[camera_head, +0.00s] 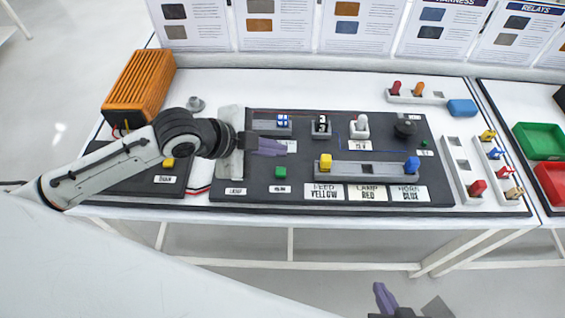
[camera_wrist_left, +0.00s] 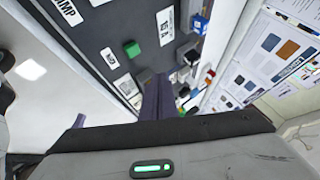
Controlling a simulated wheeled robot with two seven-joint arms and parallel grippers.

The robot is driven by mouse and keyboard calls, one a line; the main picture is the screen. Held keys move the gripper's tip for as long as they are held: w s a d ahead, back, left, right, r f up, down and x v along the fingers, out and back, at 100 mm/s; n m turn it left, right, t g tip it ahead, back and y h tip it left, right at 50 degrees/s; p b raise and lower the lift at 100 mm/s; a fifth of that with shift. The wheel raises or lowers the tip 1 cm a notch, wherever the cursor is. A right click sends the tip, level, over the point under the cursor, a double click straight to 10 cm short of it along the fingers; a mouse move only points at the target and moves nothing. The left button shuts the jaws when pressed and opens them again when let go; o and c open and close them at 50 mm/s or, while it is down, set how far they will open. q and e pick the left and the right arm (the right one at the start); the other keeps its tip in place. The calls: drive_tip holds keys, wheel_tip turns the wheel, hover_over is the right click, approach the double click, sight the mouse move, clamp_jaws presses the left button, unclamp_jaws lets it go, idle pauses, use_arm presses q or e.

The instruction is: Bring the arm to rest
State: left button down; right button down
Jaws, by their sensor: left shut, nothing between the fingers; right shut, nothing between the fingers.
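My left arm comes in from the left in the head view. Its gripper (camera_head: 268,147) hovers over the left part of the black board (camera_head: 300,189), with its purple fingers shut and empty. The shut fingers also show in the left wrist view (camera_wrist_left: 158,98), with the board and its labels beyond them. My right gripper (camera_head: 384,298) shows at the bottom edge of the head view, in front of the table, shut and empty. Most of my right arm is out of view.
The board carries a green button (camera_head: 281,172), a grey rail (camera_head: 365,170) with yellow and blue plugs, and a black knob (camera_head: 405,129). An orange ribbed box (camera_head: 139,84) stands at the back left. Grey racks (camera_head: 463,168) and green (camera_head: 540,141) and red bins lie right.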

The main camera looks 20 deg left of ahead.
use_arm(q)
drive_tip(key=s+d+n, duration=0.1)
drive_tip(key=s+f, duration=0.1)
drive_tip(key=s, duration=0.1)
drive_tip(key=s+d+f+n, duration=0.1)
drive_tip(key=s, duration=0.1)
drive_tip(key=shift+d+f+n+g, duration=0.15)
drive_tip(key=shift+d+n+g, duration=0.15)
drive_tip(key=shift+d, duration=0.05)
drive_tip(key=s+a+f+n+g+y, duration=0.25)
drive_tip(key=s+a+n, duration=0.3)
drive_tip(key=s, duration=0.35)
drive_tip(key=s+a+f+n+g+y, duration=0.1)
drive_tip(key=s+a+f+n+y, duration=0.25)
drive_tip(key=s+n, duration=0.4)
drive_tip(key=w+d+f+t+h, duration=0.1)
drive_tip(key=d+f+t, duration=0.1)
drive_tip(key=f, duration=0.4)
drive_tip(key=w+d+f+m+t+h, duration=0.1)
drive_tip(key=w+d+f+t, duration=0.1)
drive_tip(key=f, duration=0.3)
drive_tip(key=shift+w+d+f+t+h, duration=0.15)
drive_tip(key=shift+f+t+h, duration=0.25)
drive_tip(key=shift+t, duration=0.25)
